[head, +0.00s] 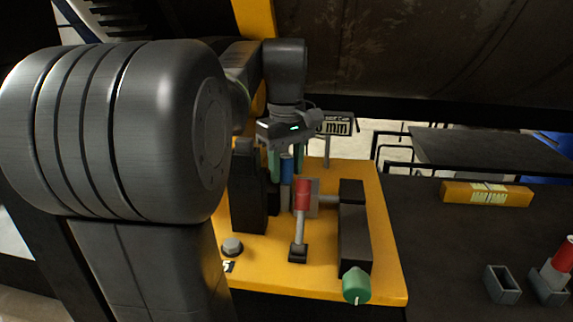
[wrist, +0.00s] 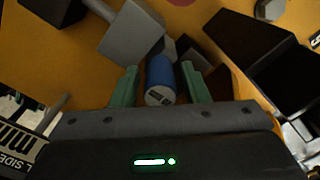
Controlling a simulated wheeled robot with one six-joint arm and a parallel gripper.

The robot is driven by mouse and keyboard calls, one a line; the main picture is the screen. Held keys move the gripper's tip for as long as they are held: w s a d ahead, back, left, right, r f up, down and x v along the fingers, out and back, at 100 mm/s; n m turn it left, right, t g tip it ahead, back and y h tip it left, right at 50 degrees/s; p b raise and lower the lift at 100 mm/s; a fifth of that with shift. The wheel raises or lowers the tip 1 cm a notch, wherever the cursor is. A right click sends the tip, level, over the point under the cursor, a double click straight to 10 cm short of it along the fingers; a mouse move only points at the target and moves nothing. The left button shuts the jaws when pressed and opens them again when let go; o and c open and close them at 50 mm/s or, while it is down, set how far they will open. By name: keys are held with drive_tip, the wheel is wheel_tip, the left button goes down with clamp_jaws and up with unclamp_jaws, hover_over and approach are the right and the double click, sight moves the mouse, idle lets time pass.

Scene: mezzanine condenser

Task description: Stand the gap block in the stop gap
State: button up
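The gap block, seen by its blue round grip (head: 287,169), stands upright on the yellow fixture (head: 375,225), with a grey part below the grip. In the wrist view the blue grip (wrist: 160,78) lies between the green fingers of my gripper (wrist: 160,70). A narrow space shows on each side of the grip, so my gripper (head: 287,160) looks open around it. The block's lower part sits between a tall dark block (head: 248,192) and a grey jaw (head: 313,197), which also shows in the wrist view (wrist: 130,35). Its foot is hidden, so I cannot tell how it seats.
A red-handled lever (head: 302,195) rises in front of the jaw. A green knob (head: 355,285) is at the fixture's front right. On the dark table are an empty grey holder (head: 502,285), a holder with a red-topped block (head: 562,258), and a yellow box (head: 487,193).

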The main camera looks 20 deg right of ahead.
drive_tip(key=shift+o, duration=0.6)
wheel_tip(320, 180, up, 14)
drive_tip(key=p, duration=0.2)
drive_tip(key=shift+f, duration=0.2)
wheel_tip(320, 180, down, 14)
drive_tip(key=shift+r+b, duration=0.15)
drive_tip(key=shift+b, duration=0.85)
drive_tip(key=shift+r, duration=0.15)
